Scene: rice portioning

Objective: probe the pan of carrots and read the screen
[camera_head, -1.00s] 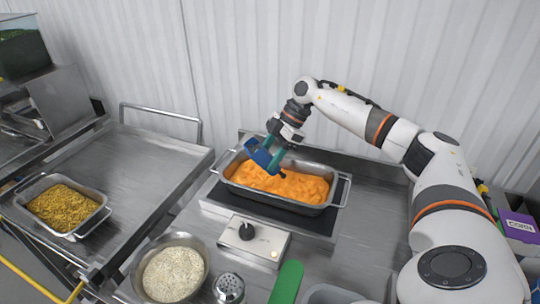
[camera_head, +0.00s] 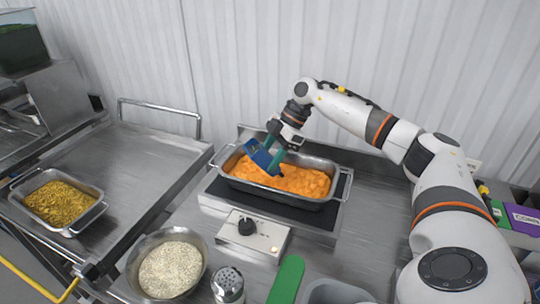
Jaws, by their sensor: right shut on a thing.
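The pan of carrots (camera_head: 334,190) is a steel pan with side handles, full of orange carrots (camera_head: 290,181). It sits on a dark hob plate on the steel counter. My right gripper (camera_head: 270,150) is above the left part of the pan, shut on a blue probe thermometer (camera_head: 259,157). The probe's tip and its screen cannot be made out, so I cannot tell whether it touches the carrots. My left gripper is not in view.
A control box with a black knob (camera_head: 247,227) stands in front of the pan. A bowl of rice (camera_head: 170,270), a shaker (camera_head: 228,285) and a green object (camera_head: 287,280) are nearer. A noodle pan (camera_head: 62,203) stands on the left cart (camera_head: 140,165).

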